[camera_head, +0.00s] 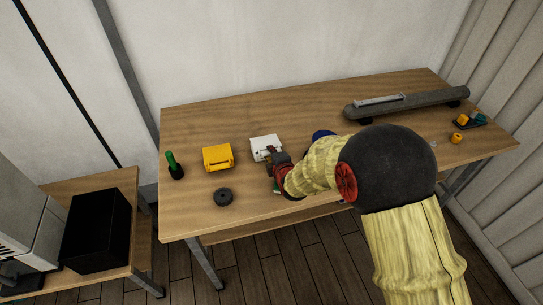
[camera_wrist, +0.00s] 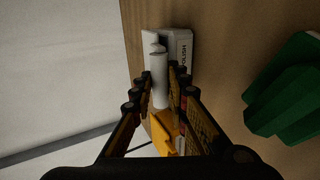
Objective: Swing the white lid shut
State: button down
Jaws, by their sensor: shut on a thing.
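In the wrist view the white box (camera_wrist: 182,50) shows the letters "POLISH" on one side. Its white lid (camera_wrist: 159,80) stands edge-on between my fingertips. My gripper (camera_head: 273,160) is at the front of the white box in the head view and hides part of it. In the wrist view my gripper (camera_wrist: 160,85) has its two fingers on either side of the lid, shut on it. The exact contact is dark and hard to make out.
A yellow box (camera_head: 218,157) stands left of the white box. A green object (camera_wrist: 290,90) is close beside my gripper. A long grey spar (camera_head: 405,104) lies at the back right.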

jog(key=shift+w+r, duration=0.15)
jog(key=shift+r, duration=0.6)
jog(key=shift+w+a+r, duration=0.1)
jog(key=shift+w+r, duration=0.1)
jog(key=shift+r, duration=0.15)
jog(key=c, duration=1.7)
grip_release()
jog(key=shift+f, duration=0.1)
jog(key=shift+o, duration=0.2)
jog(key=v, duration=1.2)
